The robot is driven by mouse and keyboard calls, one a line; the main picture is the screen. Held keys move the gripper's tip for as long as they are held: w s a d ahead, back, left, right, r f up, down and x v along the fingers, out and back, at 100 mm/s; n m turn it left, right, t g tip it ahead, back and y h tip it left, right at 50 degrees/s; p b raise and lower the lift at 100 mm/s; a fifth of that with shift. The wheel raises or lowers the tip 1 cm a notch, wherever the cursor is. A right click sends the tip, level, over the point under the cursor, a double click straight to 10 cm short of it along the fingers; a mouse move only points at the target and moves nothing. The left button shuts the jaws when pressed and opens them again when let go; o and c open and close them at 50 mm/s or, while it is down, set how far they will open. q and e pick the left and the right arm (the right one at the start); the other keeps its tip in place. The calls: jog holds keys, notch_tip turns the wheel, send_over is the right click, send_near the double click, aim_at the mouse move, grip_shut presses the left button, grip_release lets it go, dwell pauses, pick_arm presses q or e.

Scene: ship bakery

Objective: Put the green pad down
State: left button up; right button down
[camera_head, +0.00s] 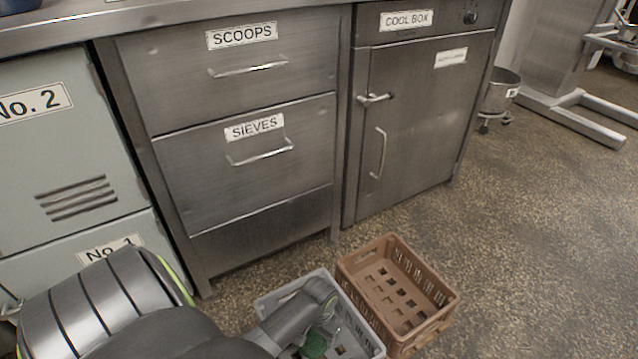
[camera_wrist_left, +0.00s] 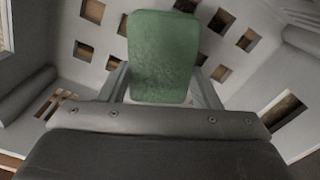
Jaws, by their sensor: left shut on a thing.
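The green pad (camera_wrist_left: 163,55) fills the upper middle of the left wrist view, between the two fingers of my left gripper (camera_wrist_left: 163,90). The gripper is shut on it. Behind the pad is the slotted grey floor of a crate. In the head view a small part of the pad (camera_head: 314,346) shows at the lower edge, inside the grey crate (camera_head: 268,303). My left arm and gripper (camera_head: 325,325) reach into this crate from the left. I cannot tell whether the pad touches the crate's floor. My right gripper is not in view.
An empty brown crate (camera_head: 398,290) stands right beside the grey crate. Behind are the drawers marked SCOOPS and SIEVES (camera_head: 240,150) and the cool box (camera_head: 420,125). A bucket on castors (camera_head: 500,95) stands at the back right. The speckled floor on the right is clear.

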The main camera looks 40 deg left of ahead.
pick_arm(q)
jog(key=shift+f, duration=0.9)
jog(key=shift+r, duration=0.1)
jog(key=o, duration=1)
